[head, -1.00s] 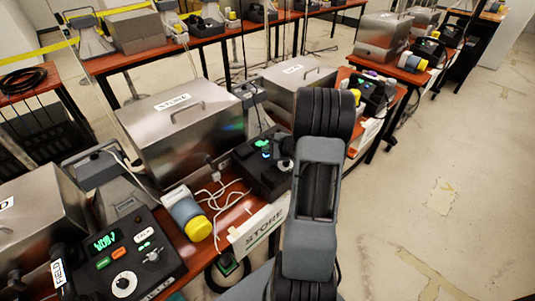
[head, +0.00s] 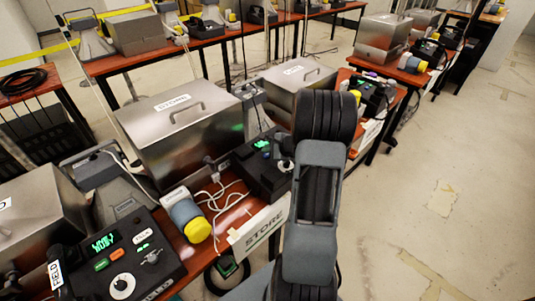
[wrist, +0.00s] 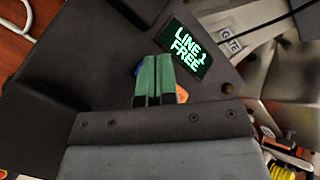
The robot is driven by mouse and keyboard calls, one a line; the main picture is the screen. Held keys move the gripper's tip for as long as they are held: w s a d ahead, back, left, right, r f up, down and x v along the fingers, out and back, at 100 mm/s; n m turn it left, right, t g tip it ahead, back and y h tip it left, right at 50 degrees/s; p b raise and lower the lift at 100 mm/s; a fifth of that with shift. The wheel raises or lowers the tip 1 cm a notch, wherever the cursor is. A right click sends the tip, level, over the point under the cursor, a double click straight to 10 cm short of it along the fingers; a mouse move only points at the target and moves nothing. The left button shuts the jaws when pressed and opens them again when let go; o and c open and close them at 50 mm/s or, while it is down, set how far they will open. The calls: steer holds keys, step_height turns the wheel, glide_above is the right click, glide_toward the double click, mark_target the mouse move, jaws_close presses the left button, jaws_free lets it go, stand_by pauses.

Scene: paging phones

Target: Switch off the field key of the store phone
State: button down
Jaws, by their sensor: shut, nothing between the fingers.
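The store phone (head: 250,178) is a dark console behind the STORE sign (head: 264,228) in the head view, partly covered by my arm. In the wrist view its dark top (wrist: 85,65) fills the left and middle. Its lit screen (wrist: 188,50) reads "LINE 1 FREE". My gripper (wrist: 154,58) has its two green fingers shut side by side, empty, over the console just left of the screen. A bit of blue shows left of the fingers and an orange key (wrist: 182,94) right of them. I cannot read any field key label; the fingers hide that area. Contact cannot be told.
A blue-and-yellow cylinder (head: 188,218) and white cable lie left of the phone. A metal STORE box (head: 180,130) stands behind. Another phone (head: 120,262) is at front left. Floor at right is clear.

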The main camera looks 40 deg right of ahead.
steer(key=shift+r, duration=0.15)
steer(key=r+p, duration=0.1)
steer(key=r, duration=0.1)
steer(key=r+p, duration=0.1)
steer(key=s+r+p, duration=0.1)
steer(key=r+p, duration=0.1)
steer(key=shift+d+r, duration=0.1)
steer(key=shift+r, duration=0.25)
stand_by(0.5)
steer(key=s+a+n+g, duration=0.1)
steer(key=s+a+f+n+g+y, duration=0.1)
steer(key=s+a, duration=0.1)
steer(key=s+a+f+n+g, duration=0.1)
steer(key=n, duration=0.1)
steer(key=shift+s+a+y, duration=0.15)
steer(key=shift+s+y, duration=0.1)
steer(key=shift+y, duration=0.05)
steer(key=s+a+r+n+g+h, duration=0.2)
steer(key=s+a+r+n, duration=0.5)
steer(key=a+n, duration=0.2)
steer(key=s+a+r+n+g+h+p, duration=0.1)
steer(key=s+a+r+n+h, duration=0.2)
steer(key=s+a+r+n, duration=0.3)
steer(key=a+r+n, duration=0.1)
steer(key=a+n, duration=0.3)
steer(key=shift+s+a+r+g, duration=0.2)
steer(key=shift+s+r+g, duration=0.05)
steer(key=shift+s+g, duration=0.15)
